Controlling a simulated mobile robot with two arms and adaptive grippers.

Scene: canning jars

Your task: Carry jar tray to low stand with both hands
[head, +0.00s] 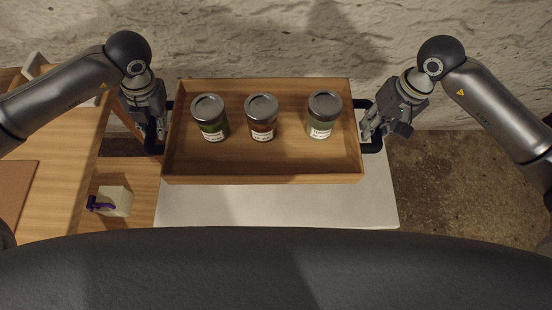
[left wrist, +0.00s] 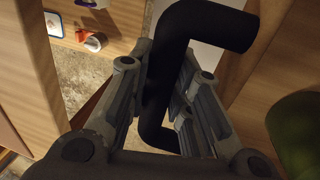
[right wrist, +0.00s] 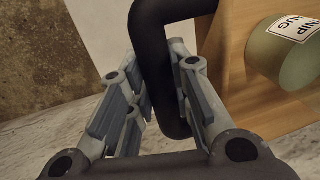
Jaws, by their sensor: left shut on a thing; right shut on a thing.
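The wooden jar tray (head: 265,179) is in the middle of the head view, over a white surface that is the low stand or another top; I cannot tell which. Three lidded jars stand upright in it: a green one (head: 211,128) at left, a reddish one (head: 262,127) in the middle and a green one (head: 322,125) at right. My left gripper (head: 158,130) is shut on the tray's black left handle (left wrist: 165,80). My right gripper (head: 370,130) is shut on the black right handle (right wrist: 155,50). Whether the tray touches the surface below is hidden.
The white surface (head: 280,207) shows in front of the tray. A wooden table (head: 75,150) stands at left. A pale block-like item with a purple part (head: 115,201) is beside it. A rough stone wall (head: 230,40) runs behind. Bare floor (head: 450,190) lies at right.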

